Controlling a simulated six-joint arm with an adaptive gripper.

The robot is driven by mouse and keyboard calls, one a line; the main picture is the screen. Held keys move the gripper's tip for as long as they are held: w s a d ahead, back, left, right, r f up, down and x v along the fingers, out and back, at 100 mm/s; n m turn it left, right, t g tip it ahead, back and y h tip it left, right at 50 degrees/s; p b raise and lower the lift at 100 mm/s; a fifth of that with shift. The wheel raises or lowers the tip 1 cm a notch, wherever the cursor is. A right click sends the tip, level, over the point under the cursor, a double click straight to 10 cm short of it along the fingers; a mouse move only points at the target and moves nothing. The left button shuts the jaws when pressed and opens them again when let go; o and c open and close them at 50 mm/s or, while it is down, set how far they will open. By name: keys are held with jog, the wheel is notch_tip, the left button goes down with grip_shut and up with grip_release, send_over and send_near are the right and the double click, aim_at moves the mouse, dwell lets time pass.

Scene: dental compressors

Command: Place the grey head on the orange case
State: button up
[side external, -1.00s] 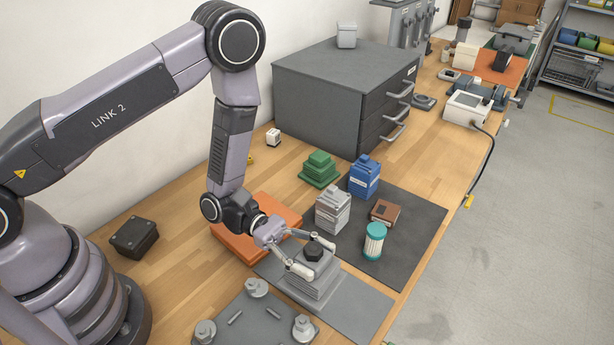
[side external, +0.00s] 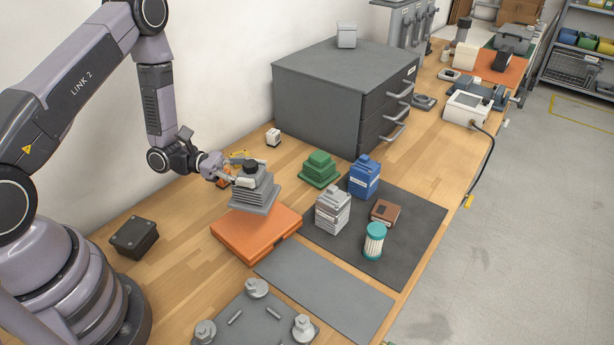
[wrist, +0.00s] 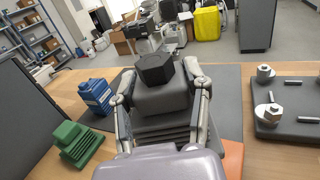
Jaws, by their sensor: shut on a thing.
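The grey head (side external: 254,193) is a stepped, ribbed block with a black cap on top. My gripper (side external: 242,176) is shut on its upper part and holds it upright. In the side view the head is over the back part of the orange case (side external: 232,240), a flat slab on the wooden bench. It looks raised above the case, but I cannot tell the exact gap. In the wrist view the grey head (wrist: 160,98) sits between both fingers, and a corner of the orange case (wrist: 233,158) shows at the lower right.
A green stepped block (side external: 319,169), a blue unit (side external: 364,176) and a light grey unit (side external: 332,209) stand to the right. A bare grey mat (side external: 325,292) lies in front of the case. A grey drawer cabinet (side external: 335,95) stands behind.

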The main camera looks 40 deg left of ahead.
jog(key=f, duration=0.1)
jog(key=a+f, duration=0.1)
jog(key=f, duration=0.2)
jog(key=shift+w+a, duration=0.25)
jog(key=shift+w, duration=0.05)
jog(key=shift+f, duration=2)
jog(key=o, duration=1.2)
jog(key=shift+f, duration=0.15)
jog(key=shift+o, duration=0.2)
